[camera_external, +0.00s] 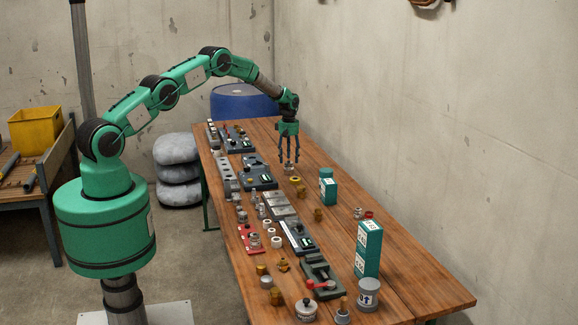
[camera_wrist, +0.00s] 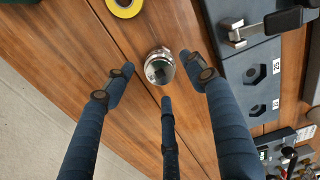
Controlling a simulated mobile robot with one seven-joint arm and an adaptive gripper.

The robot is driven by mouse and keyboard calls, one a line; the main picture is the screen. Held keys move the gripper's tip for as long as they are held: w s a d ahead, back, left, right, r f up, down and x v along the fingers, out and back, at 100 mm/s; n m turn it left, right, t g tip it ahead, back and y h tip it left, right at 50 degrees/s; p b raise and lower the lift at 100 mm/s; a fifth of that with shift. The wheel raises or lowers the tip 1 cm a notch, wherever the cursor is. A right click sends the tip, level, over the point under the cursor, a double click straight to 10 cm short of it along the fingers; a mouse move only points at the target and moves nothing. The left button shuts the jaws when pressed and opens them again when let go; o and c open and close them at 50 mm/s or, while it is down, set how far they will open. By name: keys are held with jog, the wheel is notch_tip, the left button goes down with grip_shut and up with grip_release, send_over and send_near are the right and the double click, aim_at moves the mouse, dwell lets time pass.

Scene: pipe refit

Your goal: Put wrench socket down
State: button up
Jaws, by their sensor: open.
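The wrench socket (camera_wrist: 160,67), a short shiny metal cylinder with a dark square hole on top, stands upright on the wooden table (camera_wrist: 60,45) in the wrist view. My gripper (camera_wrist: 150,82) is above it with three dark blue fingers spread around it. The fingers are open, and gaps show between them and the socket. In the external view my gripper (camera_external: 289,160) points straight down at the far part of the table. The socket (camera_external: 288,167) is small there, just below the fingertips.
A grey block with hexagonal holes (camera_wrist: 237,80) lies right of the fingers in the wrist view. A yellow ring (camera_wrist: 124,5) is at the top. Teal boxes (camera_external: 368,249) stand nearer on the table. Bare wood lies left of the socket in the wrist view.

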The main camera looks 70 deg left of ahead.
aim_at(289, 162)
jog(key=shift+r, duration=3.05)
jog(key=shift+r, duration=0.1)
